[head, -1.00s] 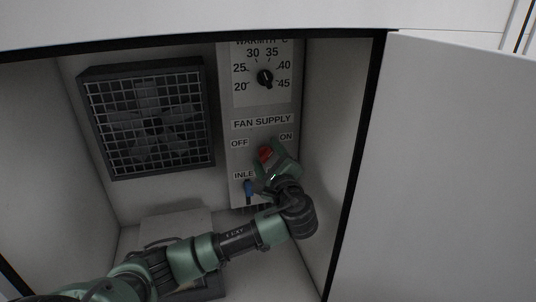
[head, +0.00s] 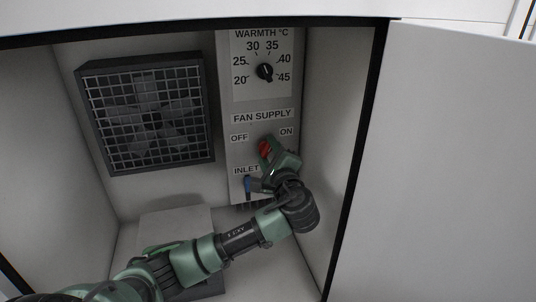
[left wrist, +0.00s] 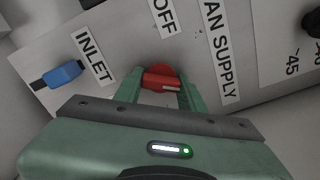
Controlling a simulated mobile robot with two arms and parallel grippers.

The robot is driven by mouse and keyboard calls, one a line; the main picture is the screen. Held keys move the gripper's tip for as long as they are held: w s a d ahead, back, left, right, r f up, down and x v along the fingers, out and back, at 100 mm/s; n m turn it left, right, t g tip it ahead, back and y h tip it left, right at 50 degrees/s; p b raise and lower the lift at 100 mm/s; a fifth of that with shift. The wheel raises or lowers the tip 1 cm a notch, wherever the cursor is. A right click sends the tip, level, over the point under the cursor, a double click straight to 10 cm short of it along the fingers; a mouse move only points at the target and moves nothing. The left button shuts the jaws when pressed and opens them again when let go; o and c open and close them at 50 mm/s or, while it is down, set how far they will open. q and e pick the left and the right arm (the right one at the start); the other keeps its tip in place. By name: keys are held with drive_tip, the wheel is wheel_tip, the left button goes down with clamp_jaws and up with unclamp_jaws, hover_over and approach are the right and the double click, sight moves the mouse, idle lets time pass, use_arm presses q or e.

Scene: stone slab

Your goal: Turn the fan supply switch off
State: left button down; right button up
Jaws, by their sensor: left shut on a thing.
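The fan supply switch is a red rotary knob (head: 264,149) on the grey panel, below the FAN SUPPLY label and between the OFF and ON labels. My left gripper (head: 270,151) is at the knob, coming from the lower right, and hides part of it and its surroundings. In the left wrist view the red knob (left wrist: 160,79) sits between the two green fingers of my left gripper (left wrist: 159,88), which are shut on its handle. The handle's white mark points roughly towards the FAN SUPPLY label. My right gripper is not in view.
A black warmth dial (head: 265,72) is above on the panel. A blue plug (head: 248,186) sits at INLET, close beside my gripper. A caged fan (head: 146,115) is on the back wall at left. The cabinet's side wall (head: 328,130) is close to the right of my wrist.

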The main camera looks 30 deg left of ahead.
use_arm(q)
drive_tip(key=n+b, duration=0.2)
drive_tip(key=n, duration=0.1)
drive_tip(key=shift+d+f+n+b, duration=0.1)
drive_tip(key=shift+f+n+b, duration=0.2)
drive_tip(key=n+b, duration=0.2)
drive_tip(key=n, duration=0.1)
drive_tip(key=shift+n+b, duration=0.3)
drive_tip(key=n+b, duration=0.2)
drive_tip(key=n, duration=0.1)
drive_tip(key=shift+r+n+b, duration=0.1)
drive_tip(key=shift+n+b, duration=0.2)
drive_tip(key=shift+r+n+b, duration=0.2)
drive_tip(key=shift+n+b, duration=0.85)
drive_tip(key=shift+n, duration=0.45)
drive_tip(key=c, duration=0.8)
unclamp_jaws()
drive_tip(key=shift+r, duration=0.1)
drive_tip(key=shift+c, duration=0.2)
drive_tip(key=shift+r, duration=0.1)
